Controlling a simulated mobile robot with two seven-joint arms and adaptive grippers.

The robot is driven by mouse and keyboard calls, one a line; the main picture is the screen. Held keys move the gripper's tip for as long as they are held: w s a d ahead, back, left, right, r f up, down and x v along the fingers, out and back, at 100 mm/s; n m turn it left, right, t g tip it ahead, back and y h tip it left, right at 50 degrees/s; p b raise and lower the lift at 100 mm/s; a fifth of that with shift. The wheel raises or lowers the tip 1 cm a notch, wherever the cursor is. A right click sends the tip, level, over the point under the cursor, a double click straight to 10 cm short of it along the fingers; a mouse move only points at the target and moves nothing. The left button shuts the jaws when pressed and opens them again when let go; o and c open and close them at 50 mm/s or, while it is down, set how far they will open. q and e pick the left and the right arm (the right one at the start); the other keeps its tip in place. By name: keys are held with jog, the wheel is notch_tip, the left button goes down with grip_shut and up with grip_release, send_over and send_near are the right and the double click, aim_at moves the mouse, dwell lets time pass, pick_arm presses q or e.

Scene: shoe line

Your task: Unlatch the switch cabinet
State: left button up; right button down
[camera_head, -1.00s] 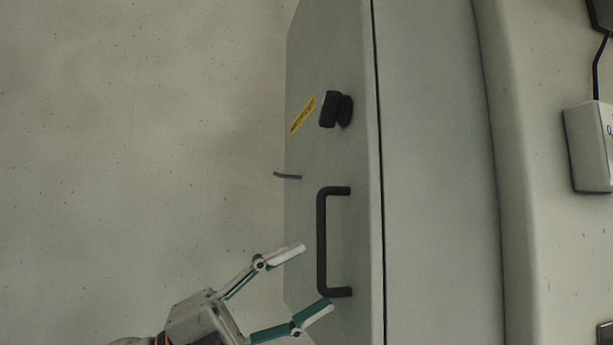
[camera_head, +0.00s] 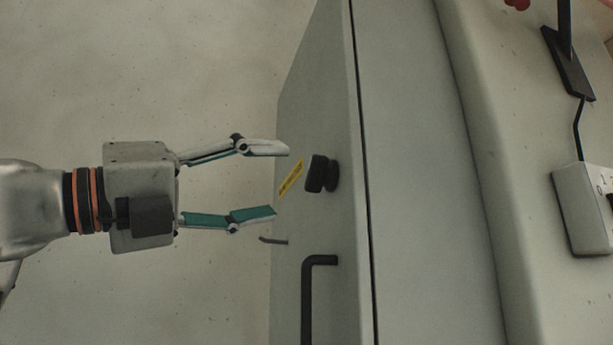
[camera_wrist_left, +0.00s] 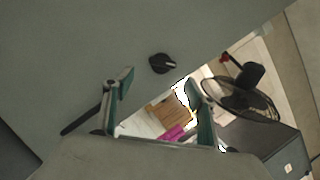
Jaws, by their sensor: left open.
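The grey switch cabinet (camera_head: 420,190) stands in the middle of the head view, its door front facing left. A black knob latch (camera_head: 318,173) sticks out of the door beside a yellow label (camera_head: 291,178). A black bar handle (camera_head: 307,300) is below it. My left gripper (camera_head: 281,181) is open and empty. It points right at the knob, with a small gap between fingertips and knob in the picture. In the left wrist view the knob (camera_wrist_left: 162,64) shows beyond the two fingers, between them, and the handle (camera_wrist_left: 82,121) is partly behind one finger. My right gripper is out of view.
A white box with a cable (camera_head: 583,210) and a black stand (camera_head: 569,62) are on the surface at right. The left wrist view shows a black fan (camera_wrist_left: 240,95) and a cardboard box (camera_wrist_left: 168,112) beyond the cabinet. The floor left of the door is clear.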

aim_at(309, 175)
pick_arm(q)
jog(key=x, duration=0.2)
jog(key=p+x, duration=0.1)
jog(key=x, duration=0.3)
jog(key=shift+w+d+r+p, duration=0.15)
jog(key=shift+d+r+p, duration=0.05)
jog(key=shift+r+p, duration=0.2)
jog(key=shift+w+d+r, duration=0.1)
jog(key=shift+w+d, duration=0.25)
jog(key=shift+d, duration=0.05)
jog(key=c, duration=1.1)
